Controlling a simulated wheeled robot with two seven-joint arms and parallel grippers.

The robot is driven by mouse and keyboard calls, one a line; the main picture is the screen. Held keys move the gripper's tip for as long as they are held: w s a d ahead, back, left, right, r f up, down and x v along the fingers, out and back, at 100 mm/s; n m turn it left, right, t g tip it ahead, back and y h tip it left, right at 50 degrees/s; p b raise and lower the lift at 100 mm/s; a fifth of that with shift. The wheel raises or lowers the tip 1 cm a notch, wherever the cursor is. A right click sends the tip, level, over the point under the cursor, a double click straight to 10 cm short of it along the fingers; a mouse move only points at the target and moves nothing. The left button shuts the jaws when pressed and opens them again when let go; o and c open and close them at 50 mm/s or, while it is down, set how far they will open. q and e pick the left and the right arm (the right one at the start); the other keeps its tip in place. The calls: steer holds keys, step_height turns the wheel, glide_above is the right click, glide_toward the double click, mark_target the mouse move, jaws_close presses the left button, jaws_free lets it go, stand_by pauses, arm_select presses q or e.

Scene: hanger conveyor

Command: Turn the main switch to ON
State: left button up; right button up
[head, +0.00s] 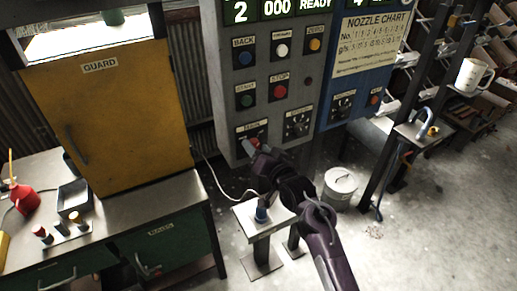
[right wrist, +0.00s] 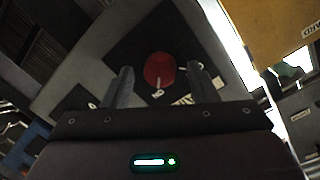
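The main switch is a red rotary knob (head: 254,142) on a black plate at the lower left of the grey control panel (head: 232,95). In the right wrist view the red knob (right wrist: 158,67) shows between the fingers, with a small white mark at its lower edge. My right gripper (head: 261,152) is at the knob and partly covers it in the head view. Its two fingers (right wrist: 160,82) stand apart, one on each side of the knob, with gaps visible. I cannot tell how deep they reach around it. My left gripper is not in view.
Above the knob are several push buttons, including a red one (head: 280,91), and a black dial (head: 298,122) sits to its right. A blue panel (head: 352,84) adjoins. Below stand a small pedestal (head: 250,216) and a white bucket (head: 340,187). A yellow guard (head: 105,115) stands left.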

steer(key=b+v, duration=0.1)
steer(key=v, duration=0.6)
steer(key=shift+s+d+b, duration=0.2)
steer(key=shift+s+b, duration=0.15)
steer(key=shift+b, duration=0.05)
steer(key=s+d+f+g+h, duration=0.2)
steer(key=s+d+f, duration=0.15)
steer(key=f, duration=0.95)
steer(key=s+d+f+g+h, duration=0.15)
steer(key=s+f, duration=0.25)
steer(key=f, duration=0.8)
steer(key=s+d+f+g+h, duration=0.2)
steer(key=s+d+f+g, duration=0.15)
steer(key=f, duration=0.95)
steer(key=s+d+f+n+g+h, duration=0.15)
steer(key=s+d+f, duration=0.25)
steer(key=s+f, duration=0.45)
steer(key=s+d+f+g, duration=0.2)
steer(key=s+d+f, duration=0.1)
steer(key=s+f, duration=0.55)
steer(key=s+d+f+g+h, duration=0.1)
steer(key=s+d, duration=0.3)
steer(key=s, duration=0.6)
steer(key=s+d+f+n+g+h, duration=0.1)
steer(key=s+d+f+g, duration=0.1)
steer(key=s, duration=0.8)
steer(key=shift+d+f, duration=0.85)
